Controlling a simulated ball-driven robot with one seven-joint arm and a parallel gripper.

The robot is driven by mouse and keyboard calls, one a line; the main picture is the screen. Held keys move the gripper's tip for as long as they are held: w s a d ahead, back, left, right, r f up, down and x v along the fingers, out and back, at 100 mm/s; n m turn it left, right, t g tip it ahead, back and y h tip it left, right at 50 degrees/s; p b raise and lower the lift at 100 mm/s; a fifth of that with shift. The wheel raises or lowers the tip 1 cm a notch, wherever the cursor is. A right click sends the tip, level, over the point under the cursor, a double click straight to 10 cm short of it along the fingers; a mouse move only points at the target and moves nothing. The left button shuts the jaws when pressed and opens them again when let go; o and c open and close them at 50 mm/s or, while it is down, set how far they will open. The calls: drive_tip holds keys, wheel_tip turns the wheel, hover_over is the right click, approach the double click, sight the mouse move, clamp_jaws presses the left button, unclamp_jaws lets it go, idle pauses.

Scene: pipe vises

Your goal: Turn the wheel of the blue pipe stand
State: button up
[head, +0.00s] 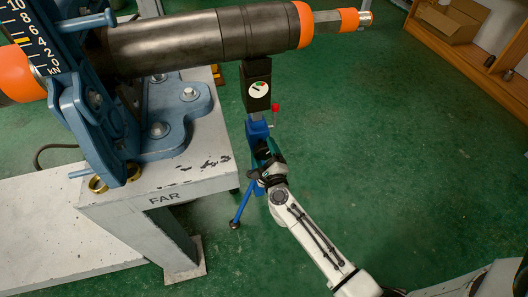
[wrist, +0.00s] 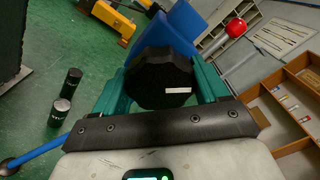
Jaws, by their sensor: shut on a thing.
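The blue pipe stand (head: 258,131) stands under the long dark steel pipe, right of the grey bench. Its black head carries a round dial (head: 258,88), and a red-knobbed lever (head: 275,107) sticks out below it. In the wrist view, the black faceted wheel (wrist: 160,88) sits between the teal fingers of my gripper (wrist: 163,75), one on each side. The fingers are shut on it. The blue stand body (wrist: 180,35) shows behind the wheel. In the head view, my gripper (head: 268,158) is at the stand's column and mostly hides the wheel.
The steel pipe (head: 180,42) with orange collars lies across a blue vise (head: 165,130) on the grey bench (head: 185,178). A blue stand leg (head: 242,204) reaches the floor. Two black cylinders (wrist: 67,95) stand on the floor. Wooden shelves (head: 480,50) line the right.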

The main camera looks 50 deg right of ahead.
drive_tip(key=shift+a+f, duration=0.1)
drive_tip(key=shift+a, duration=0.1)
drive_tip(key=o, duration=1)
drive_tip(key=shift+d, duration=0.1)
drive_tip(key=v, duration=1)
drive_tip(key=shift+s+a+p, duration=0.3)
drive_tip(key=shift+p, duration=0.05)
